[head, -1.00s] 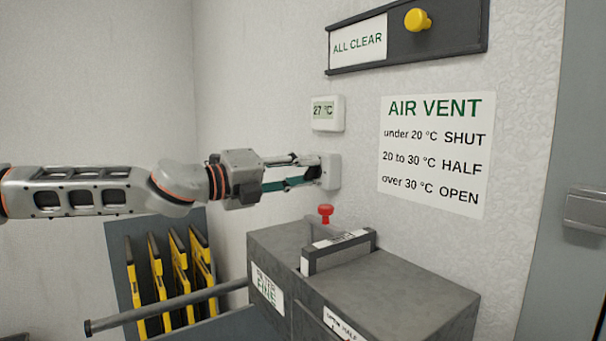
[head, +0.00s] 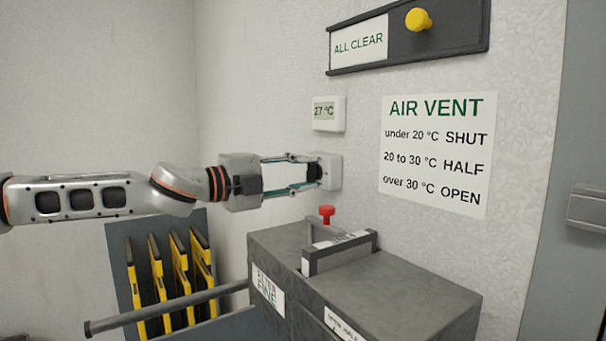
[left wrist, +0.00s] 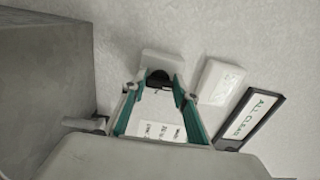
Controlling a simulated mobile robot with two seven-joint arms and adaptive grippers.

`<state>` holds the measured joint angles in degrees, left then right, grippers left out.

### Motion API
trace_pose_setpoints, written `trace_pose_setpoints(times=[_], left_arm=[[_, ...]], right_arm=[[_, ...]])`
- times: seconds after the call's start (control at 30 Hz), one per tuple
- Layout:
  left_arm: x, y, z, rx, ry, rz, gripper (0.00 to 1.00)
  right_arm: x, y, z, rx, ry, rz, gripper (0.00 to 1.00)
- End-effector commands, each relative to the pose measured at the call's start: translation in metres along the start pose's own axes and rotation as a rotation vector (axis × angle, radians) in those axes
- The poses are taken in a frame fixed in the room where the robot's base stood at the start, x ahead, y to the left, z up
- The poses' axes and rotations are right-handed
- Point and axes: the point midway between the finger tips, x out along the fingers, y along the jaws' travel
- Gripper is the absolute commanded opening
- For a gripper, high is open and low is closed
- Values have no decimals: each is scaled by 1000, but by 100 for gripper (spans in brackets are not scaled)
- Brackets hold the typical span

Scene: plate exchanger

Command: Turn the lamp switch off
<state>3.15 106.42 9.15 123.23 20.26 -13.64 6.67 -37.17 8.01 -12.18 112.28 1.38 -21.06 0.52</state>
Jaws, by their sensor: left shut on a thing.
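The lamp switch is a small white wall plate (head: 335,172) below the thermostat in the head view. In the left wrist view the plate (left wrist: 163,63) carries a dark rocker or knob (left wrist: 159,80) at its front. My left gripper (head: 318,172) reaches it from the left, with its fingertips at the plate. In the left wrist view the fingertips (left wrist: 160,88) close in on either side of the dark part, and the gripper is shut on it. The fingertips partly hide the switch, so its exact position is unclear. My right gripper is not in view.
A thermostat (head: 328,113) reading 27 °C hangs just above. An air vent sign (head: 435,155) is to the right. A rack of yellow-edged plates (head: 160,275) is at lower left.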

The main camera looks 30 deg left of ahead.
Motion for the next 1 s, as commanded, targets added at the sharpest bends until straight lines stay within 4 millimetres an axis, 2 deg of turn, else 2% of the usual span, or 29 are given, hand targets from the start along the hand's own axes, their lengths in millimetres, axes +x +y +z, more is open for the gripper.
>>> trace_pose_setpoints(times=[0.33,0.37,0.4,0.43,1.0], left_arm=[[0,1,0,-7,2,1,8],[0,1,0,-7,2,1,34],[0,1,0,-7,2,1,44],[0,1,0,-7,1,1,46],[-7,-1,0,-2,0,-1,46]], right_arm=[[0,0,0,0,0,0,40],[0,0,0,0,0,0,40],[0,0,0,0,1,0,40],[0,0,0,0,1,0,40],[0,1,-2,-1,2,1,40]])
